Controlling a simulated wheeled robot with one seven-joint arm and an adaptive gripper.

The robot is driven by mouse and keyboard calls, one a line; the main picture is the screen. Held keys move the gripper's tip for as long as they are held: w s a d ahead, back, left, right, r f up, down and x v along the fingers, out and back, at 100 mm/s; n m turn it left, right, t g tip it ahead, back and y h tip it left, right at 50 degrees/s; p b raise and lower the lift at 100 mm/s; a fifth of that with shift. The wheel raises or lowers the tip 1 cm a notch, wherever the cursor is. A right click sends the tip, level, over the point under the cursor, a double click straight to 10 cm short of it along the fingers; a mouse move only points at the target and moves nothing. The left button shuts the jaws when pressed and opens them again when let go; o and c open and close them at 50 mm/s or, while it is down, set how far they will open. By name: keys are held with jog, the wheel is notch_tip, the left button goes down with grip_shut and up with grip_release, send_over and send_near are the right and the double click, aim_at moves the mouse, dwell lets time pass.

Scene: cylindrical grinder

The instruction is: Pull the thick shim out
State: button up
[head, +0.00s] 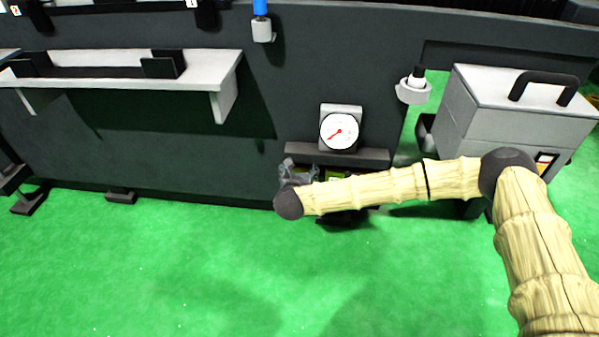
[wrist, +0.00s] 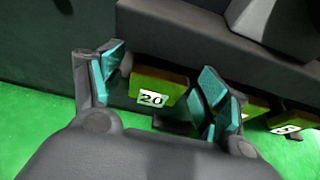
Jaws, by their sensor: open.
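A yellow-brown shim marked "20" (wrist: 172,86) sits under a dark ledge, its label facing my wrist camera. My gripper (wrist: 165,74) is open, with one teal-padded finger to the left of this shim and the other to its right. A gap shows on the left; on the right I cannot tell whether the pad touches. A second shim (wrist: 283,119) with a white label, its number hard to read, is at the right, and part of another block (wrist: 252,105) shows behind the right finger. In the head view my gripper (head: 297,172) is at the ledge's left end; my arm hides most of the shims.
The dark ledge (head: 372,157) carries a dial gauge (head: 339,131) just above the shims. A grey box with a black handle (head: 520,110) stands at the right. A light shelf (head: 205,75) juts out at the upper left. The green floor (head: 130,270) in front is clear.

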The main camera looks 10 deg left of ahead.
jog(key=c, duration=1.5)
jog(key=shift+o, duration=0.2)
jog(key=shift+s+f+p, duration=0.1)
jog(key=shift+s+p, duration=1.5)
jog(key=shift+s, duration=1.2)
jog(key=o, duration=1.5)
jog(key=shift+c, duration=0.2)
jog(key=shift+s, duration=0.1)
jog(key=v, duration=1.1)
jog(key=shift+s+r, duration=0.3)
jog(key=shift+r, duration=0.05)
